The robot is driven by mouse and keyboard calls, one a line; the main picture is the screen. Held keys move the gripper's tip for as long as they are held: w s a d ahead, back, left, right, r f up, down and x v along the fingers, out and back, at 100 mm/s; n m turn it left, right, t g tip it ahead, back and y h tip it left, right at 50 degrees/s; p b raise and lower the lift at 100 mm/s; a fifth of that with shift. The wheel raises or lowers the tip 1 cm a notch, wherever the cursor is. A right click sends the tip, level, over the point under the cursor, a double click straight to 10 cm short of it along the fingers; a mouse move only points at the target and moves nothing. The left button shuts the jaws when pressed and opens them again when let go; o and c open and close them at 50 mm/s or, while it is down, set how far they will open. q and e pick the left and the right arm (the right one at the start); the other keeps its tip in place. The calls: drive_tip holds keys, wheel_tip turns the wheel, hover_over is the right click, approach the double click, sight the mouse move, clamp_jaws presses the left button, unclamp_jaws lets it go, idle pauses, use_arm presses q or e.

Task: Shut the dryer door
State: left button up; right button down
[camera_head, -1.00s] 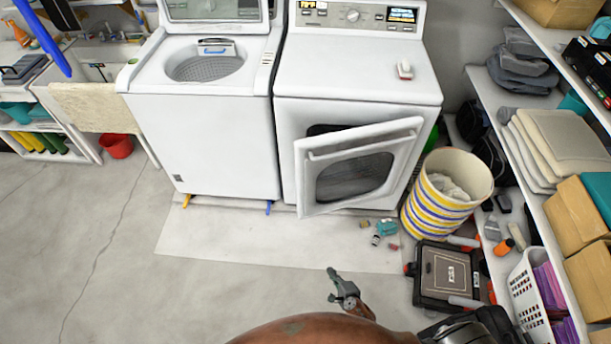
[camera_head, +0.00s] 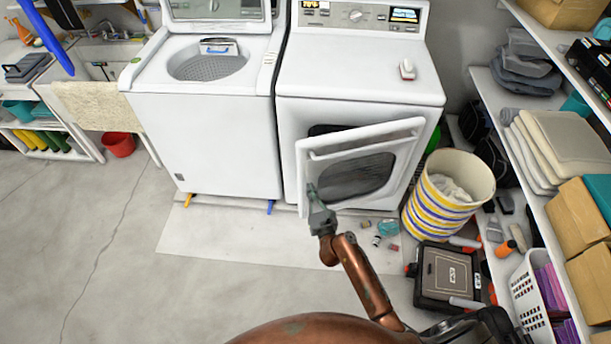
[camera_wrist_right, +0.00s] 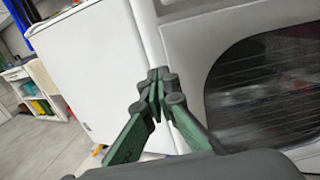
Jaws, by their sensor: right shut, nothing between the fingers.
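The white dryer (camera_head: 355,75) stands at the back, right of the washer. Its door (camera_head: 360,137) hangs open toward me, with the free edge at the left and a dark window in its middle. My right gripper (camera_head: 312,190) is shut and empty, in front of the door's lower left part. In the right wrist view the closed fingertips (camera_wrist_right: 155,80) show against the left border of the door (camera_wrist_right: 185,50), with the dark window to their right. I cannot tell whether they touch the door. My left gripper is not in view.
A white washer (camera_head: 205,130) stands left of the dryer. A striped basket (camera_head: 447,205), a dark case (camera_head: 450,275) and small items (camera_head: 377,240) lie to the right on the floor. Shelves (camera_head: 545,150) line the right side. Floor at the left is clear.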

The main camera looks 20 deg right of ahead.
sight(303, 169)
drive_tip(key=w, duration=0.2)
drive_tip(key=w+b, duration=0.1)
drive_tip(key=w, duration=0.3)
drive_tip(key=shift+w+d+f+b, duration=0.15)
drive_tip(key=shift+w+d+b, duration=0.15)
drive_tip(key=shift+w, duration=0.1)
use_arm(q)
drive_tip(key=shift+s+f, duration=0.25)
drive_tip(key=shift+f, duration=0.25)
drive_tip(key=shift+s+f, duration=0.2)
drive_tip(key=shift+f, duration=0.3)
use_arm(e)
drive_tip(key=shift+w, duration=0.3)
